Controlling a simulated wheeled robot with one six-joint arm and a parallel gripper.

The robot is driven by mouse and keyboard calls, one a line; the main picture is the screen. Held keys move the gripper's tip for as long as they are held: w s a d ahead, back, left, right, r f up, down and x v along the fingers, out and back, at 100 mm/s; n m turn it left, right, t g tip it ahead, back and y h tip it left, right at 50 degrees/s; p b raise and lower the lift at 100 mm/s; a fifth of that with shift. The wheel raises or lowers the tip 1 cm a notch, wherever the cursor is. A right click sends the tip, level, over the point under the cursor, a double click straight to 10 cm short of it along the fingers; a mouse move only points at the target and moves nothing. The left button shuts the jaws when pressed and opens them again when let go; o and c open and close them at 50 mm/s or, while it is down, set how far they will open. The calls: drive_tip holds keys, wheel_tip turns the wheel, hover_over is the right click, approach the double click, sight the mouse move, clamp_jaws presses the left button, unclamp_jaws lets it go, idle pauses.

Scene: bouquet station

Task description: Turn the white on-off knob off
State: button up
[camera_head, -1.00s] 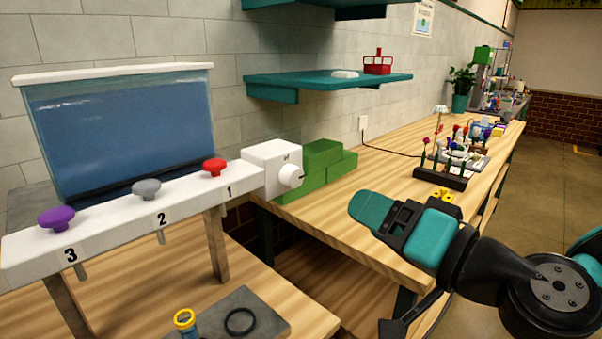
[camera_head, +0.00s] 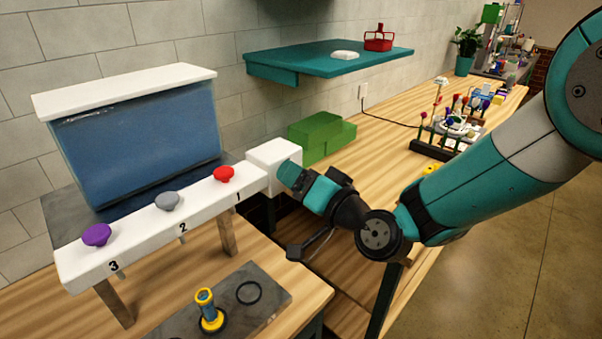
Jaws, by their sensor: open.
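The white box (camera_head: 268,157) that carries the white on-off knob stands at the right end of the white numbered rail, against the wall. The knob itself is hidden behind my gripper in this view. My gripper (camera_head: 287,173) is at the front right face of the box, its fingertips where the knob sits. The jaws are open. Whether they are around the knob or touching it I cannot tell.
The white rail (camera_head: 75,268) carries a purple knob (camera_head: 97,235), a grey knob (camera_head: 168,201) and a red knob (camera_head: 224,174) below a water tank (camera_head: 140,145). Green blocks (camera_head: 318,138) stand just behind the box. A blue and yellow tube (camera_head: 207,312) stands on a grey mat.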

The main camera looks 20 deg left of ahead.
drive_tip(key=c, duration=0.9)
drive_tip(key=shift+f+b, duration=0.15)
drive_tip(key=shift+b, duration=0.35)
drive_tip(key=n+y+b, duration=0.1)
drive_tip(key=n+b, duration=0.8)
drive_tip(key=b, duration=0.8)
drive_tip(key=n+b, duration=1)
drive_tip(key=b, duration=0.7)
drive_tip(key=shift+g+y, duration=0.4)
drive_tip(key=shift+b, duration=0.3)
